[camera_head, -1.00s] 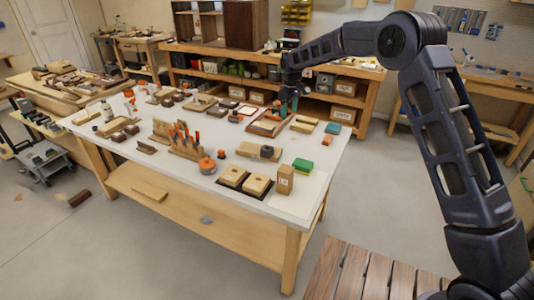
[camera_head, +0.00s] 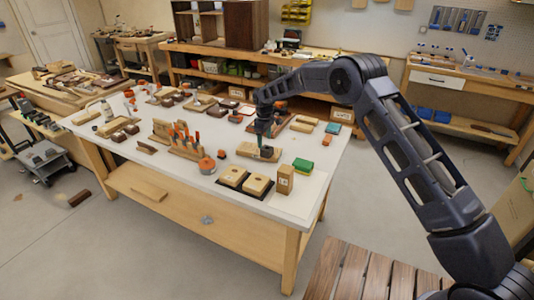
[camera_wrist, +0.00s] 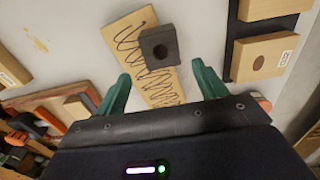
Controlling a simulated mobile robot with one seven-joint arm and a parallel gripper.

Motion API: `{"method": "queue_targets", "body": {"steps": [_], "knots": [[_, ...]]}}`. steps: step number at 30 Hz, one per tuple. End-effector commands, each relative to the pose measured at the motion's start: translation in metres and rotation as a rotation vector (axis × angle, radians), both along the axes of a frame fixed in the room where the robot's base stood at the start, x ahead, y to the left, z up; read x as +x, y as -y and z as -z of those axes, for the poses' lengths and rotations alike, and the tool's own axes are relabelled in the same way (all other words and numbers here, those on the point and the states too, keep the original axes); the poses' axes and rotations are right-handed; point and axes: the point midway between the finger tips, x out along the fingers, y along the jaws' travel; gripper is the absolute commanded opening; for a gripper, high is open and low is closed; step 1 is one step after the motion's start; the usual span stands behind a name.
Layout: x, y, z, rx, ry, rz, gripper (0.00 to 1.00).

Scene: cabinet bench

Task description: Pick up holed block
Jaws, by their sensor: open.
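A small dark grey block with a round hole (camera_wrist: 158,47) sits on a pale wooden board (camera_wrist: 131,37) marked with wavy dark lines. In the wrist view my gripper (camera_wrist: 163,82) has its green fingers spread, empty, with the block ahead of and roughly between the fingertips, apart from both. In the head view my gripper (camera_head: 260,145) is low over the board (camera_head: 245,150), and the block (camera_head: 267,152) shows small close beside the fingers. Their exact height gap cannot be told.
Two wooden pieces with round holes (camera_head: 257,185) lie on dark bases towards the front of the white table (camera_head: 310,200). An upright wooden block (camera_head: 285,180) and a green block (camera_head: 302,165) stand nearby. A rack of orange-handled tools (camera_head: 182,143) is to the left.

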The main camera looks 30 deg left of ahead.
Motion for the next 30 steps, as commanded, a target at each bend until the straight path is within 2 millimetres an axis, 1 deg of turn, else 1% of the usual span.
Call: {"method": "queue_targets", "body": {"steps": [5,12,14,17,22,26,27,29,30], "knots": [[-0.002,0.001,0.01,-0.001,-0.001,0.0,0.71],[-0.004,0.004,0.043,-0.002,-0.001,0.0,0.71],[-0.004,0.004,0.048,0.0,0.0,0.0,0.71],[-0.004,0.004,0.052,0.0,0.0,0.001,0.71],[-0.004,0.004,0.052,0.001,0.0,0.001,0.71],[-0.004,0.004,0.052,0.001,0.0,0.001,0.45],[-0.004,0.004,0.052,0.001,0.0,0.001,0.38],[-0.004,0.004,0.052,0.0,0.0,0.001,0.26],[-0.004,0.004,0.052,0.0,0.0,0.001,0.23]]}}
